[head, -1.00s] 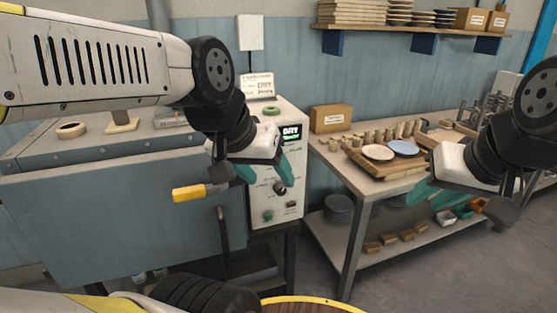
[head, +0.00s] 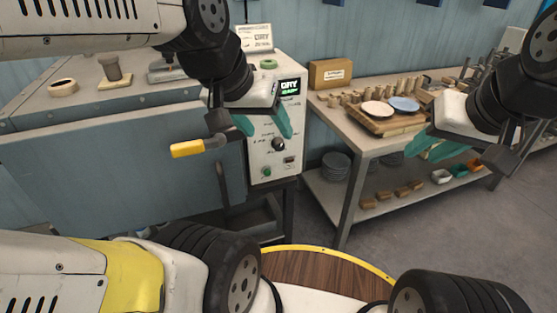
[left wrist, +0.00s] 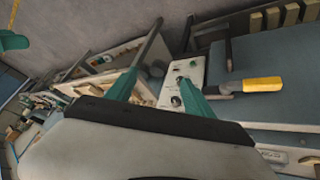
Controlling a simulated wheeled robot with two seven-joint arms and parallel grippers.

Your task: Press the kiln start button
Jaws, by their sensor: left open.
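The kiln's pale control panel (head: 272,155) faces me in the head view. It has a lit display (head: 289,87) reading DRY and READY, a black dial (head: 279,144) and a round green button (head: 266,171) low on the left. My left gripper (head: 267,133) is open and empty in front of the panel, its teal fingers above the green button and by the dial. In the left wrist view the panel (left wrist: 190,72) shows beyond the fingers. My right gripper (head: 436,148) is far to the right, before the shelf table; its finger gap is unclear.
A yellow-handled lever (head: 188,149) sticks out from the kiln front (head: 120,180), left of my left gripper. The shelf table (head: 350,150) on the right carries two plates, a cardboard box (head: 329,74) and small pieces.

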